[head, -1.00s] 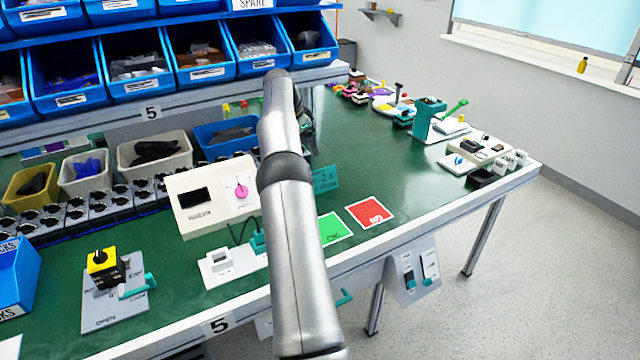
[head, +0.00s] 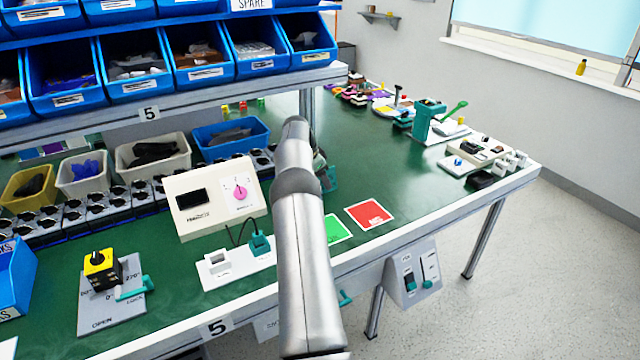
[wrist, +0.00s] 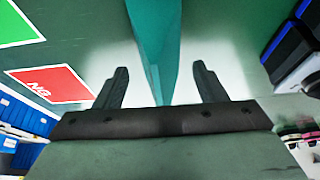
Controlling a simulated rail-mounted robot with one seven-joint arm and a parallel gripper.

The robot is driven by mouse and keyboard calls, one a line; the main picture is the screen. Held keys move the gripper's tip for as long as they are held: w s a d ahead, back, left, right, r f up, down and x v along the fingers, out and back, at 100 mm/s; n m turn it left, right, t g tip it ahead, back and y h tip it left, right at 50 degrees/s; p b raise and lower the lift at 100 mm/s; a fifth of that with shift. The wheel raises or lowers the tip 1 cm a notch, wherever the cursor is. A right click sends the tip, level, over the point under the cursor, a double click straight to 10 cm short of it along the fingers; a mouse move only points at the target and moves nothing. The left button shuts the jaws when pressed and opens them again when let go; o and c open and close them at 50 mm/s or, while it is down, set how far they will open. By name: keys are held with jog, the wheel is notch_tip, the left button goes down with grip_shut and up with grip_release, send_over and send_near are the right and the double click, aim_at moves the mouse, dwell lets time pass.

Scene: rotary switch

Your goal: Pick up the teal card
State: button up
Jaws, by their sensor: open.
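The teal card (head: 331,179) stands on the green bench behind my arm in the head view, mostly hidden by it. In the wrist view the teal card (wrist: 154,35) is a tall narrow teal shape, running from the top edge down between my fingers. My gripper (wrist: 160,68) is open, with one dark finger on each side of the card and a gap to each. I cannot tell how deep the card sits between them. In the head view my gripper is largely hidden behind my arm.
A red NG card (head: 369,214) and a green card (head: 337,229) lie flat nearby. A cream box with a pink knob (head: 240,192) stands left of my arm. Blue bins (head: 200,62) hang over the bench's back. The bench right of the teal card is mostly clear.

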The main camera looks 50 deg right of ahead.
jog(key=shift+s+d+f, duration=0.1)
jog(key=shift+d+f, duration=0.2)
jog(key=shift+f, duration=0.35)
jog(key=shift+f, duration=0.2)
jog(key=c, duration=1)
